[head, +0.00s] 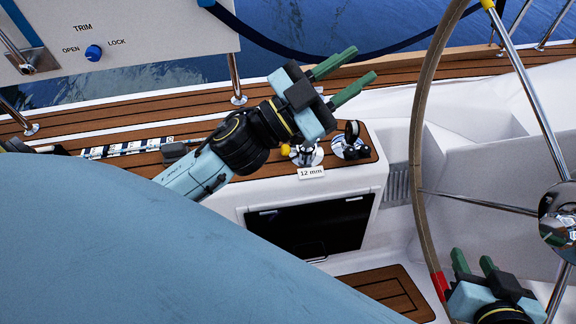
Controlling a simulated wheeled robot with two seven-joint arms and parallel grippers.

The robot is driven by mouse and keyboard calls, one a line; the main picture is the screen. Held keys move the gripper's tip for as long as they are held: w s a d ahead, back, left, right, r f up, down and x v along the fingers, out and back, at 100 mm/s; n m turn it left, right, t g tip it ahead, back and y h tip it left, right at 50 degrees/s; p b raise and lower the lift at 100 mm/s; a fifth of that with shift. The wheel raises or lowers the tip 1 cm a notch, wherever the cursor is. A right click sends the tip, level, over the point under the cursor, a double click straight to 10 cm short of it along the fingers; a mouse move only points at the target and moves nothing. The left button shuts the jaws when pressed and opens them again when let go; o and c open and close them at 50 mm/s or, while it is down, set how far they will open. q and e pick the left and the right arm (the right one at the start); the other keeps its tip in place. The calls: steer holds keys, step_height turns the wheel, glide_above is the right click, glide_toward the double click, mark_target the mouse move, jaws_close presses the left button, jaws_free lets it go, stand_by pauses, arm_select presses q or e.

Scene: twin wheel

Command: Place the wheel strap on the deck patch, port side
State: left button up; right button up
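The steering wheel (417,150) stands at the right, with a red band (440,284) low on its rim and a yellow band (488,4) at the top. I cannot tell whether either band is the wheel strap; no loose strap is recognisable. A teak patch (393,291) lies on the white deck at the bottom; I cannot tell if it is the deck patch meant. My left gripper (366,62) is open and empty above the teak-topped console. My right gripper (474,259) is open beside the red band, with nothing visible between its fingers.
Winch-like metal fittings (307,152) and a "12 mm" label (311,173) are on the console below my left gripper. A dark hatch (310,229) is in its front. A white TRIM panel with a blue knob (93,53) stands upper left. A blue rope (290,46) hangs along the edge.

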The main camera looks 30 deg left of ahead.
arm_select(q)
steer(key=s+a+f+n+g+y, duration=0.2)
steer(key=s+f+n+g+y, duration=0.1)
steer(key=f, duration=0.6)
steer(key=s+a+f+n+g+y, duration=0.2)
steer(key=s+f+n+g+y, duration=0.2)
steer(key=f, duration=0.6)
steer(key=s+n+y, duration=0.2)
steer(key=y, duration=0.1)
steer(key=shift+a+y, duration=0.3)
steer(key=shift+a, duration=0.1)
steer(key=shift+w, duration=0.1)
